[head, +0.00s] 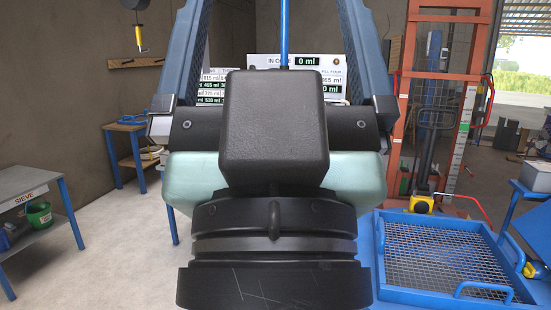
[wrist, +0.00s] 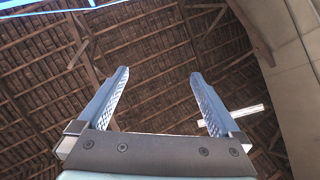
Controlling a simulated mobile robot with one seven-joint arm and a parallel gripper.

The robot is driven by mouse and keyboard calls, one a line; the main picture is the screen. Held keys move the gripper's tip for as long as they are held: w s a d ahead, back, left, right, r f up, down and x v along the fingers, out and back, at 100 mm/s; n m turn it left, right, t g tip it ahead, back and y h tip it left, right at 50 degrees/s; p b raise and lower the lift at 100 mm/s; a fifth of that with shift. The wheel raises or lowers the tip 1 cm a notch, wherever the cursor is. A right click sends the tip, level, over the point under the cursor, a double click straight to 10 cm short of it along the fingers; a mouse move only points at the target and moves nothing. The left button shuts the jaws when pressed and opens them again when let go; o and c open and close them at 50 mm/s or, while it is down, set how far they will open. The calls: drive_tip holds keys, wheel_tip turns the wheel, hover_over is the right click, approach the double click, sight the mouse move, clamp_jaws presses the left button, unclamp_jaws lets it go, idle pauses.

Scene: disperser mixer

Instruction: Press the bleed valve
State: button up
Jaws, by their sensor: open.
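My gripper (head: 279,50) is large and close in the head view, with blue fingers pointing up on either side and their tips cut off at the top. In the wrist view my gripper (wrist: 160,74) is open and empty, its two blue fingers wide apart against the roof beams. I cannot make out a bleed valve in either view. My arm and gripper hide the middle of the head view.
A blue tray with wire mesh (head: 380,262) is at lower right. Behind it stands an orange frame (head: 401,90). A display board (head: 262,63) is partly hidden behind my gripper. A bench labelled SIEVE (head: 25,180) stands left. Pale floor (head: 120,250) is clear at left.

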drive_tip(key=shift+r, duration=0.3)
